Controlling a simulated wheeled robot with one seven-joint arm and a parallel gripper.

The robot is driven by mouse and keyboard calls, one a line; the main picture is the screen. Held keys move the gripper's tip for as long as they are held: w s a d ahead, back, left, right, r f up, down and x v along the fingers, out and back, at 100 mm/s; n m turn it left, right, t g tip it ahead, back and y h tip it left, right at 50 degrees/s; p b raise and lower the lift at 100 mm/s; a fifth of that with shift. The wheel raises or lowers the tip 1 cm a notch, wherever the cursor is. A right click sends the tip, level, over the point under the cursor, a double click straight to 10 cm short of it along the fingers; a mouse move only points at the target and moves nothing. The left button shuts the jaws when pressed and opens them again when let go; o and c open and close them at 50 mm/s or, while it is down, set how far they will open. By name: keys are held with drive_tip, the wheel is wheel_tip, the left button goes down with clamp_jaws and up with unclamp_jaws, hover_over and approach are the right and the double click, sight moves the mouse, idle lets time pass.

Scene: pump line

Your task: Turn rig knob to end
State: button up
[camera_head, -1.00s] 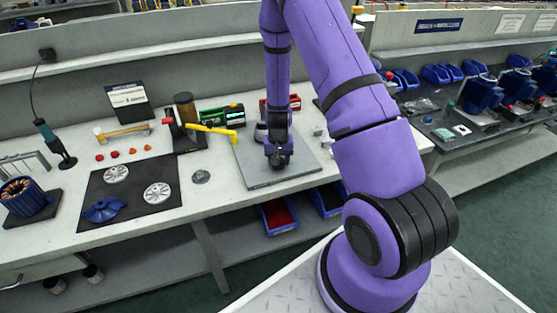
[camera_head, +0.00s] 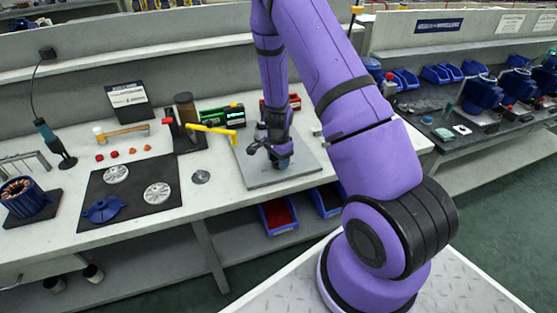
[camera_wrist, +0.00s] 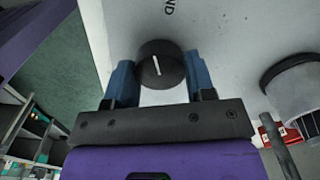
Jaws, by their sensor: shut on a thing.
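The rig knob (camera_wrist: 160,64) is a round black knob with a white pointer line, seen end-on in the wrist view. Its line runs nearly up and down in that picture, slightly tilted. Printed letters ending in "ND" (camera_wrist: 168,7) show on the pale plate above it, cut off by the picture edge. My gripper (camera_wrist: 160,76) is shut on the knob, one blue finger on each side. In the head view my gripper (camera_head: 281,163) is low over the grey plate (camera_head: 262,181), and the knob is hidden there.
A grey cylindrical part (camera_wrist: 294,84) stands right of my gripper in the wrist view. In the head view a yellow-handled tool (camera_head: 212,129) and a green box (camera_head: 221,114) are left of the plate. Blue bins (camera_head: 277,215) hang below the bench edge.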

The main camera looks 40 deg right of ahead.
drive_tip(key=shift+m, duration=1.9)
drive_tip(key=o, duration=0.9)
wheel_tip(320, 180, up, 11)
drive_tip(key=shift+f, duration=0.1)
